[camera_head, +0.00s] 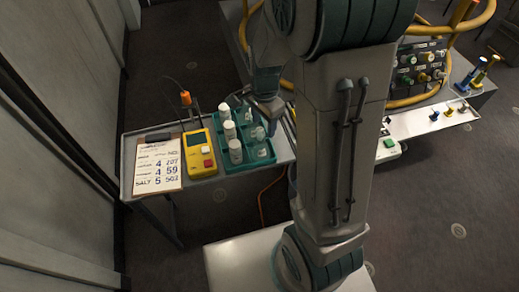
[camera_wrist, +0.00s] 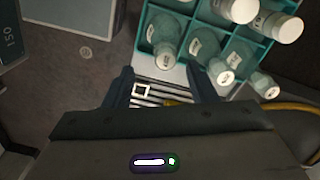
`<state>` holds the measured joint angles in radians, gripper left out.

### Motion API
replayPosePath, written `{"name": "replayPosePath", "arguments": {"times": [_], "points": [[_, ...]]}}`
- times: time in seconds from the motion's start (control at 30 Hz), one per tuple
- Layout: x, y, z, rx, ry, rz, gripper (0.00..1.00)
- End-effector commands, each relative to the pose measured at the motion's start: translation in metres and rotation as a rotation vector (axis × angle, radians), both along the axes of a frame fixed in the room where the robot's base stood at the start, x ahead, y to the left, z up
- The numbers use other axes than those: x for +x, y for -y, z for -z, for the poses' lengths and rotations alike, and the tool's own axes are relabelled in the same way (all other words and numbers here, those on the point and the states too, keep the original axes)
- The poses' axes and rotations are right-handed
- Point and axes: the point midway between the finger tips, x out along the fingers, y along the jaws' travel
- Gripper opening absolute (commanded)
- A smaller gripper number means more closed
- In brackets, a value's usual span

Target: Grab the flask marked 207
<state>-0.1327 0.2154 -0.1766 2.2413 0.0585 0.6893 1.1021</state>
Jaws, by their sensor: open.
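A teal crate (camera_head: 250,167) on the side table holds white bottles and clear flasks in its compartments. In the wrist view, several glass flasks with white caps stand along the crate's near side: a left one (camera_wrist: 161,35), a middle one (camera_wrist: 205,45) and a right one (camera_wrist: 243,58). Their labels are too small to read, so I cannot tell which is 207. My gripper (camera_wrist: 160,70) is open and empty, its fingers on either side of the left flask's cap (camera_wrist: 165,58) in the picture. Contact cannot be told. In the head view my gripper (camera_head: 269,116) is at the crate's right side, partly hidden.
A yellow device (camera_head: 199,153) and a clipboard (camera_head: 155,165) listing numbers lie left of the crate. White bottles (camera_head: 235,151) stand close beside the flasks. A wall is at left; a panel with yellow hoses (camera_head: 420,65) is at right.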

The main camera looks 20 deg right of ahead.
Motion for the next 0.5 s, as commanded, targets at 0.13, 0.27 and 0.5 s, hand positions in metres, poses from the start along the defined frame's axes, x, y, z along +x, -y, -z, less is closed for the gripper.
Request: {"name": "replayPosePath", "arguments": {"times": [0.13,0.27,0.5], "points": [[0.000,-0.001,0.010,0.000,-0.002,-0.001,0.52],[0.002,-0.007,0.029,0.000,-0.004,-0.001,0.52],[0.004,-0.008,0.055,0.000,0.000,0.001,0.52]]}}
